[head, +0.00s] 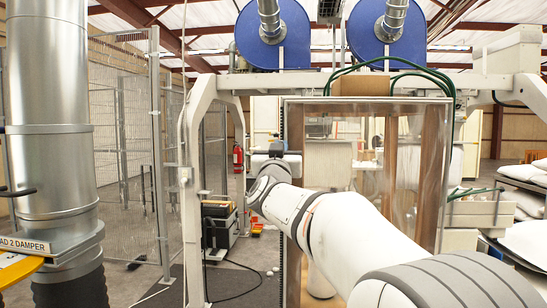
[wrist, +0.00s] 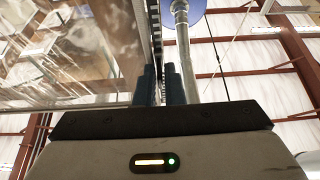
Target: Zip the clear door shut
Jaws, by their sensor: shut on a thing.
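The clear door (head: 335,135) is a see-through sheet in a tall enclosure, with its left edge near my gripper. My gripper (head: 276,151) is at that edge, in the upper part of the door. In the wrist view, the clear door (wrist: 85,50) fills the upper left. A dark toothed zip (wrist: 156,35) runs up along its edge and down to the fingers. My gripper (wrist: 161,85) has its two dark fingers close together on the zip line, shut on what seems to be the zip pull. The pull itself is hidden between the fingers.
A white frame post (head: 192,190) stands left of the door. A large metal duct (head: 48,110) and a yellow edge (head: 20,275) are at the far left. White pillows (head: 525,205) are stacked at the right. A cart (head: 219,225) and a cable lie on the floor behind.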

